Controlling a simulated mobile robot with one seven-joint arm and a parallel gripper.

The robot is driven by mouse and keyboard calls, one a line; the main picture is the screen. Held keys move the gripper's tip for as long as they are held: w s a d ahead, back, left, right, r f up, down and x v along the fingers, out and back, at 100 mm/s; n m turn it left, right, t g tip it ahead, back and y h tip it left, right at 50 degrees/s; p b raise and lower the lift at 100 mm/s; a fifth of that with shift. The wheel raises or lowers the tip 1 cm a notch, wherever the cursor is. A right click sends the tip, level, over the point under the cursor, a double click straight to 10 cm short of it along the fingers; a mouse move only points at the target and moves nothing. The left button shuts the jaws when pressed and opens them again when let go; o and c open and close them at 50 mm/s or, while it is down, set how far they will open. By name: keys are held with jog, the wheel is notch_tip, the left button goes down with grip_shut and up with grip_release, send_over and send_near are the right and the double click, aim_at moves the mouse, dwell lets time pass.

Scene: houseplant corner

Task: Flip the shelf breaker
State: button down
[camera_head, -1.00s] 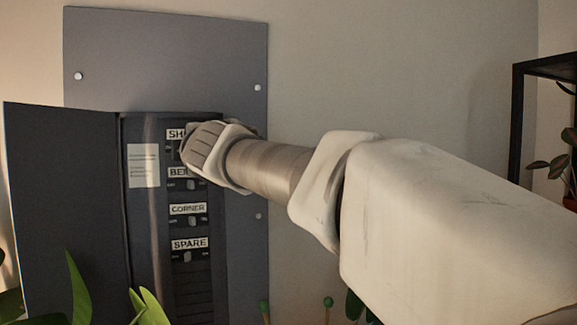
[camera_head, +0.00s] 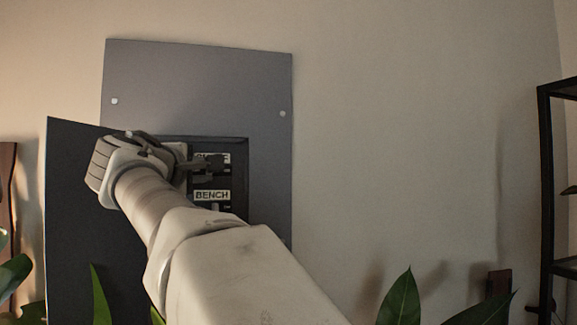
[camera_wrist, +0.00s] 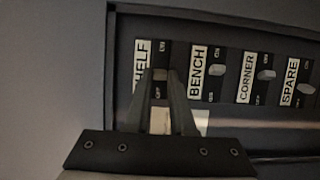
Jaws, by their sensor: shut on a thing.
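The shelf breaker (camera_wrist: 160,75) is the top row of the panel in the head view, its label (camera_head: 227,157) partly covered by my fingers. In the wrist view its label (camera_wrist: 143,62) reads "HELF", with ON and OFF marks at either end of the switch slot. My gripper (camera_head: 216,164) reaches in from the left; its fingertips (camera_wrist: 161,74) are shut on the small shelf switch, between the ON and OFF marks. The fingers hide most of the switch, so its exact position is hard to tell.
Bench (camera_wrist: 216,71), corner (camera_wrist: 266,74) and spare (camera_wrist: 306,89) switches sit beside it. The open panel door (camera_head: 75,220) stands left of my wrist. Leaves (camera_head: 402,300) rise below, and a black shelf rack (camera_head: 545,190) stands at right. The wall between is clear.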

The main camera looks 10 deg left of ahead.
jog(key=shift+a+h, duration=0.1)
jog(key=shift+h, duration=0.2)
jog(key=c, duration=0.8)
grip_release()
jog(key=shift+o, duration=0.2)
